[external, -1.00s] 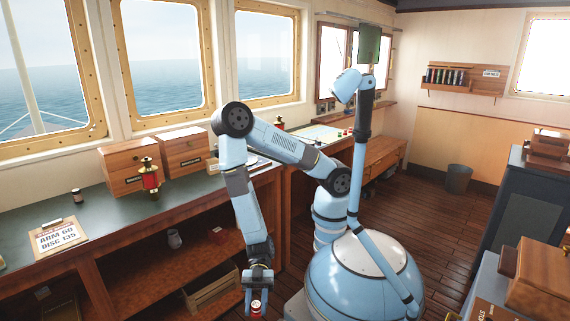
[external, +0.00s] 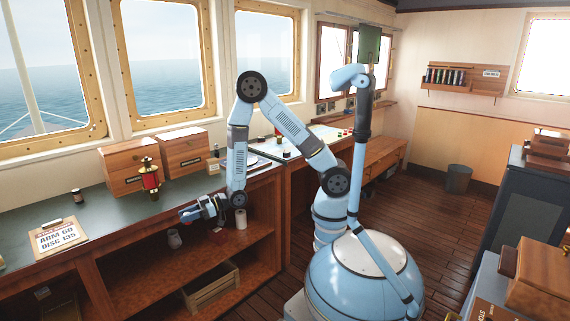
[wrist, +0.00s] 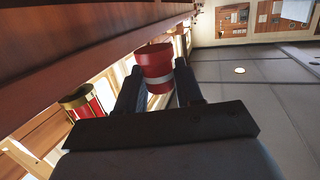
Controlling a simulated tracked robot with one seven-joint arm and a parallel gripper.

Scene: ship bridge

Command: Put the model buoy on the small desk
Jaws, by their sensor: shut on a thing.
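My gripper (external: 200,210) is at the front edge of the long counter, pointing left. It is shut on a red thing with a white band, which I take to be the model buoy (external: 188,214). In the wrist view, the buoy (wrist: 155,65) sits between the two fingers of my gripper (wrist: 157,85), its far end hidden from me. A low wooden desk (external: 385,150), likely the small desk, stands at the back under the windows, beyond my base. Its top looks mostly clear.
A red and brass lantern (external: 150,180) stands on the counter (external: 110,222), close to my gripper; it also shows in the wrist view (wrist: 85,102). Wooden boxes (external: 183,152) and a clipboard (external: 59,238) are there too.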

